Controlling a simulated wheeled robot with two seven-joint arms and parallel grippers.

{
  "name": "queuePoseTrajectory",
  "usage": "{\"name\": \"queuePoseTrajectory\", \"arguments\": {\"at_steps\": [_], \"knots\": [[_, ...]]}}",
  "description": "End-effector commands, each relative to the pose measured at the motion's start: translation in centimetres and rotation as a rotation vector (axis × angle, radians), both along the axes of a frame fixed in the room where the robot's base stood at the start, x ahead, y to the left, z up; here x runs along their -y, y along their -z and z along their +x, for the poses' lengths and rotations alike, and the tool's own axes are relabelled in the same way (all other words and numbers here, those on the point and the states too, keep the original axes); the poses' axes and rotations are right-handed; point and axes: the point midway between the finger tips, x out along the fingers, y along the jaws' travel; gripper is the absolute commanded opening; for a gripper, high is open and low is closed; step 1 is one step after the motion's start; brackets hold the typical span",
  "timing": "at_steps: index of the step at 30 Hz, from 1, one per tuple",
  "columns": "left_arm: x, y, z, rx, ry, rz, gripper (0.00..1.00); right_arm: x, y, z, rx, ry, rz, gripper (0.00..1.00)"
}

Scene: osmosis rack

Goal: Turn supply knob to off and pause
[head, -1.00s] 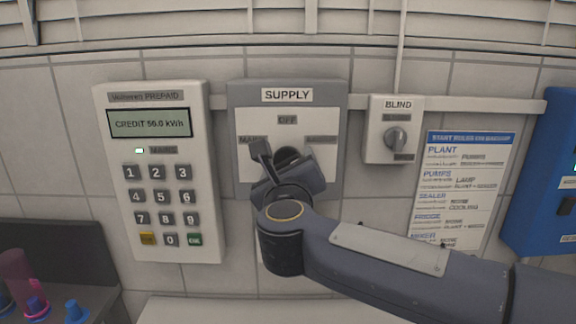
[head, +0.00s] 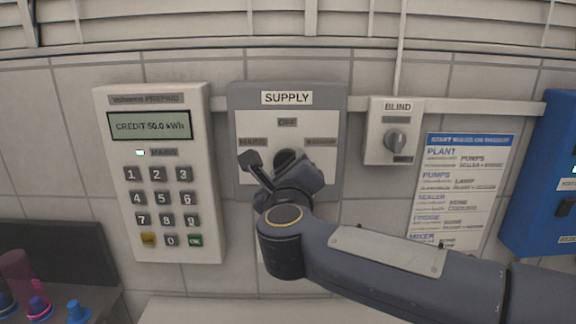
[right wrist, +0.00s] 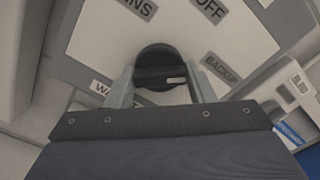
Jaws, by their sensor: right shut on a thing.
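The supply knob (right wrist: 158,66) is dark and round with a raised grip bar. A short white mark shows on the right part of the bar. My right gripper (right wrist: 158,82) has one finger on each side of the bar and is shut on it. In the head view my right gripper (head: 283,165) covers most of the knob, on the grey supply panel (head: 235,98). The OFF label (head: 287,122) is above the knob, MAINS to its left and BACKUP to its right. I cannot tell which label the knob points at. My left gripper is not in view.
A prepaid meter (head: 112,180) with keypad, a lit MAINS lamp and a credit display is on the left. The blind switch (head: 396,141), a printed notice (head: 463,190) and a blue unit (head: 540,170) are on the right. Colored fittings (head: 75,311) lie at lower left.

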Motion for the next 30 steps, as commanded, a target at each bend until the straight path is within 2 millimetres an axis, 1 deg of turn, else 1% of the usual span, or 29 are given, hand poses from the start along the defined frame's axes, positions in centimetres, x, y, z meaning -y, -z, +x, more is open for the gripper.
{"name": "queuePoseTrajectory", "arguments": {"at_steps": [1, 18, 24, 30], "knots": [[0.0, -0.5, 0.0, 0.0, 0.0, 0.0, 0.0, 0.0, -0.2, 0.0, -0.001, -0.001, -0.043, 0.26], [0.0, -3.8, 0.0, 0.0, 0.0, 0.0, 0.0, 0.0, -0.3, 0.0, -0.001, -0.003, -0.567, 0.26], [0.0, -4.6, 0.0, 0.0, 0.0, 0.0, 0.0, 0.0, -0.3, 0.0, -0.001, -0.003, -0.704, 0.26], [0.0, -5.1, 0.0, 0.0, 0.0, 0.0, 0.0, 0.0, -0.2, 0.0, -0.001, -0.001, -0.793, 0.26]]}}
